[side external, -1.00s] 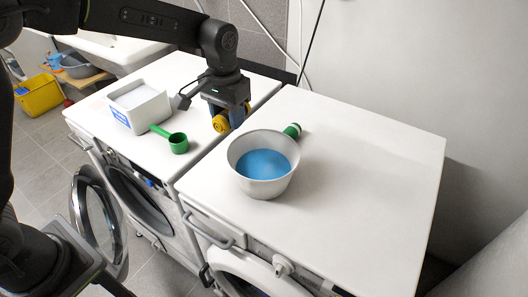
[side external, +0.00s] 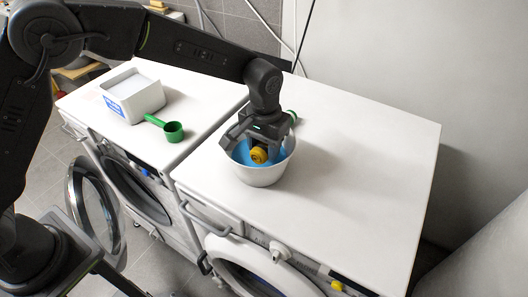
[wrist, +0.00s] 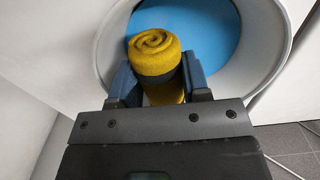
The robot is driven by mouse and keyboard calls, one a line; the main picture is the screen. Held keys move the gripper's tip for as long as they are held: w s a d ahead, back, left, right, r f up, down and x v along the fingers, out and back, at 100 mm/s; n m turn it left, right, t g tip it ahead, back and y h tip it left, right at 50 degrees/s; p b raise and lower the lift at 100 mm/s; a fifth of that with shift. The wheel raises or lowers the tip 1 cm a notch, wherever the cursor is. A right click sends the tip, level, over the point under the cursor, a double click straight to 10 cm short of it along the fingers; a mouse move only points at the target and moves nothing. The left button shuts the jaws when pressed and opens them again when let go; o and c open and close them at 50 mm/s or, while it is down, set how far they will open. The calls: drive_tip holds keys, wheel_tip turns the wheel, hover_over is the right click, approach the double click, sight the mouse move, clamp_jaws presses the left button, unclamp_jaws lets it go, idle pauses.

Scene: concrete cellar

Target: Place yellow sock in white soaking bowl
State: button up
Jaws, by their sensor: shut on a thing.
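The yellow sock (wrist: 154,50) is rolled up and has a dark band. My gripper (wrist: 158,82) is shut on it, one finger on each side. In the side external view the sock (side external: 259,155) shows below my gripper (side external: 258,148), at the mouth of the white soaking bowl (side external: 262,176). The bowl holds blue liquid and stands on the right washing machine's top. Its rim also shows in the wrist view (wrist: 268,60). The sock is over the bowl's opening; I cannot tell whether it touches the liquid. My gripper hides part of the bowl.
A green item (side external: 292,115) lies behind the bowl, partly hidden. A white powder box (side external: 134,97) and a green scoop (side external: 173,131) are on the left machine. The right machine's top (side external: 365,150) is clear right of the bowl. The left machine's round door (side external: 92,208) hangs open.

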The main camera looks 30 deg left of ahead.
drive_tip(key=shift+f, duration=1.25)
drive_tip(key=shift+f, duration=0.15)
drive_tip(key=o, duration=0.6)
drive_tip(key=shift+o, duration=0.2)
